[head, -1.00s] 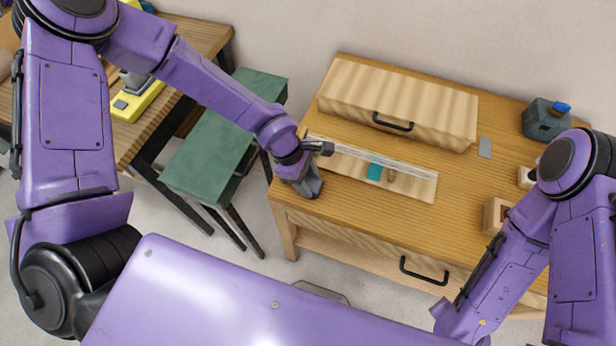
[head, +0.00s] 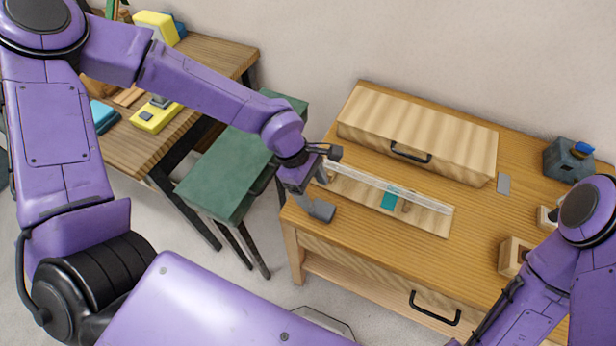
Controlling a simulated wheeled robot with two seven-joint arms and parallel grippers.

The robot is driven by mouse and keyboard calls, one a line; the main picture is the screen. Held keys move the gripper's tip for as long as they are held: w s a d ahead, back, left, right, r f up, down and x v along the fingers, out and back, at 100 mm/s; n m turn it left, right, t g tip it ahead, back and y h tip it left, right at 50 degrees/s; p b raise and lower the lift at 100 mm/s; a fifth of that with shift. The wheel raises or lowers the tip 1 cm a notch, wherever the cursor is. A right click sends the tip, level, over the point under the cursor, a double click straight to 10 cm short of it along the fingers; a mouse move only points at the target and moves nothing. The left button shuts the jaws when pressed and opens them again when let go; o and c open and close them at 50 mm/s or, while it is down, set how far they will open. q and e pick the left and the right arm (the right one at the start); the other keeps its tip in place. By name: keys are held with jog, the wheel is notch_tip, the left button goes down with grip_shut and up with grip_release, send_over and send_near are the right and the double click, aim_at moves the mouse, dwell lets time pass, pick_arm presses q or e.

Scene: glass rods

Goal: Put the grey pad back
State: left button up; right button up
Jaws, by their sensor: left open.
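A small flat grey pad (head: 503,183) lies on the wooden table, just right of the closed wooden case. My left gripper (head: 322,192) is open and empty at the table's left end, beside the left end of a pale wooden tray (head: 430,222). The grey pad is well to its right, out of its reach here. A long clear glass strip (head: 420,198) runs along the tray, with a teal pad (head: 388,201) by its middle. My right arm comes in at the right edge; its gripper is not in view.
The wooden case (head: 420,130) with a black handle fills the back of the table (head: 480,225). A grey block with a blue top (head: 568,160) and a small wooden box (head: 514,256) stand at the right. A green stool (head: 220,178) and another table are left.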

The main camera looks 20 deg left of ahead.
pick_arm(q)
jog(key=v, duration=0.5)
jog(key=shift+a+r, duration=0.1)
jog(key=shift+r, duration=0.15)
dwell(1.1)
